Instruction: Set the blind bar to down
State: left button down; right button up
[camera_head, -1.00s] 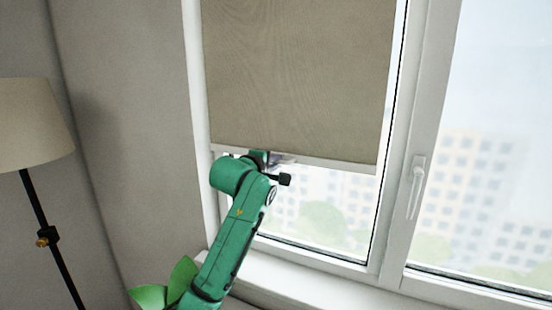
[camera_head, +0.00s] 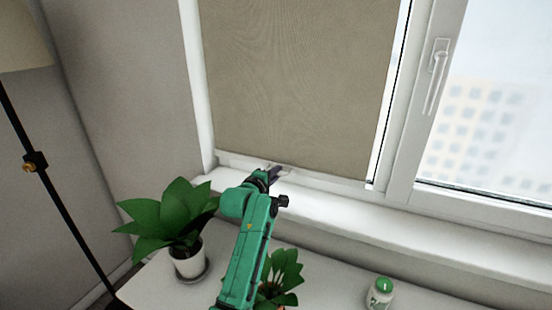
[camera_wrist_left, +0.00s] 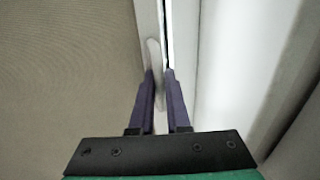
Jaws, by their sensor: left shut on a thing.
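The beige blind (camera_head: 300,80) hangs over the left window pane and reaches almost to the bottom of the frame. The pale blind bar (camera_head: 322,177) runs along its lower edge, just above the sill. My left gripper (camera_head: 275,171) is at the bar, left of its middle. In the left wrist view, its two purple fingers (camera_wrist_left: 159,90) are shut on the bar (camera_wrist_left: 152,50), one on each side. Part of the bar is hidden behind the gripper in the head view. My right gripper is not in view.
The white window sill (camera_head: 330,212) lies just below the bar. Below it, a white surface (camera_head: 335,270) holds a potted plant (camera_head: 187,245), a second plant (camera_head: 285,275) partly behind my arm, and a green-capped jar (camera_head: 380,293). A floor lamp (camera_head: 38,163) stands at left.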

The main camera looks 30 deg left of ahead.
pick_arm(q)
notch_tip(320, 180, down, 6)
jog(key=shift+f+b, duration=0.1)
jog(key=shift+b, duration=0.65)
jog(key=c, duration=0.9)
grip_release()
jog(key=shift+s, duration=0.1)
notch_tip(320, 180, up, 30)
jog(key=p, duration=1.3)
jog(key=shift+r, duration=0.2)
